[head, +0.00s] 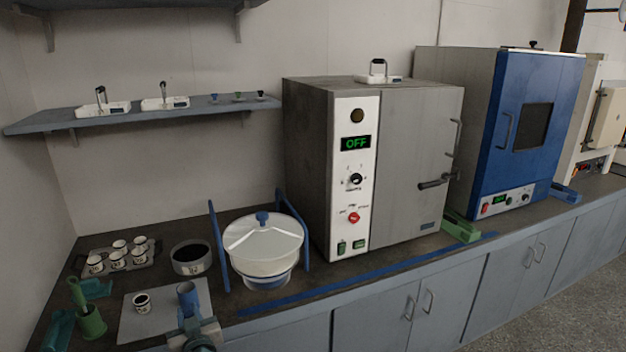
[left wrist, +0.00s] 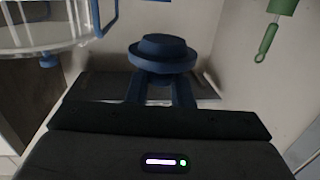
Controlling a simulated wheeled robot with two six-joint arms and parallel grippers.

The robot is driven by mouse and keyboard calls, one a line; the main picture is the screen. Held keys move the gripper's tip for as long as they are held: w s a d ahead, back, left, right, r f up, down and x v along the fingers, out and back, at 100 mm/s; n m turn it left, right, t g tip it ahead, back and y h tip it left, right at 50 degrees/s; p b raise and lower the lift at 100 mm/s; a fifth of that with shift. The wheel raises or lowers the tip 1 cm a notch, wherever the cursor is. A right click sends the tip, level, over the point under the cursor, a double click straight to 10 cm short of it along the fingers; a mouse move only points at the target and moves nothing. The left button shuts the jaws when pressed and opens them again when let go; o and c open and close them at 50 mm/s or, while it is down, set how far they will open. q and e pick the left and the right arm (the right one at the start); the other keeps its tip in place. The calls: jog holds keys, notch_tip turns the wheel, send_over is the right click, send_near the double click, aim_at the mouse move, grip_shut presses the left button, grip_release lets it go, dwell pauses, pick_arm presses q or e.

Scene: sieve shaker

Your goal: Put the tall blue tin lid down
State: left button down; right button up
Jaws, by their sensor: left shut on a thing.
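The tall blue tin lid (left wrist: 162,52) shows in the left wrist view as a dark blue round piece with a wide brim. My left gripper (left wrist: 160,84) is shut on it, with one finger on each side below the brim. In the head view my left gripper (head: 197,328) is low over the front of the pale mat. An upright blue cylinder (head: 187,297), which looks like the tall tin, shows just behind it. The lid cannot be made out clearly in the head view. My right gripper is not in view.
On the pale mat (head: 132,322), a small white cup (head: 142,302) stands left of the cylinder. A green mortar (head: 91,322) is farther left. A dark round pan (head: 191,258) is behind, and a lidded white sieve vessel (head: 263,250) between blue posts is to the right.

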pick_arm(q)
jog(key=s+d+f+m+t+h, duration=0.25)
jog(key=s+d+m+h, duration=0.3)
jog(key=s+d, duration=0.35)
jog(key=s+d+r+m+h, duration=0.1)
jog(key=s+d+r+h, duration=0.3)
jog(key=s, duration=0.5)
jog(key=shift+s+d+r, duration=0.15)
jog(key=shift+s+r, duration=0.05)
jog(key=shift+r, duration=0.5)
jog(key=shift+t, duration=0.25)
